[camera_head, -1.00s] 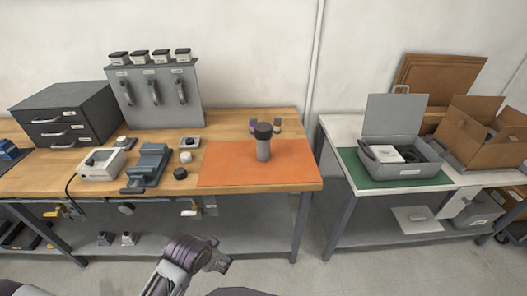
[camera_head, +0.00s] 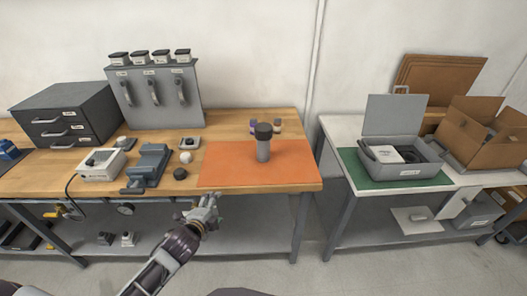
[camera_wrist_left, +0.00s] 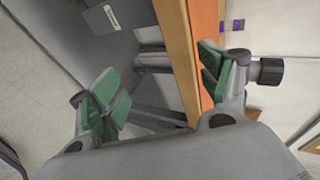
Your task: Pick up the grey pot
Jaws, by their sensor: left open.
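The grey pot (camera_head: 263,150) is an upright grey cylinder with a wide black lid. It stands on the orange mat (camera_head: 222,174) on the wooden bench. My left gripper (camera_head: 209,205) is open and empty in front of the bench's front edge, lower and to the left of the pot, not touching it. In the left wrist view the open fingers with green pads (camera_wrist_left: 160,88) show nothing between them. The pot's black lid (camera_wrist_left: 271,71) shows there beyond the right finger, which hides part of the pot. My right gripper is not in view.
Small pots (camera_head: 277,125) stand behind the grey pot. A blue-grey vise (camera_head: 150,163), a white box (camera_head: 100,165) and a dark round knob (camera_head: 180,174) lie left of the mat. The mat around the pot is clear. The bench edge (camera_head: 250,190) lies between gripper and pot.

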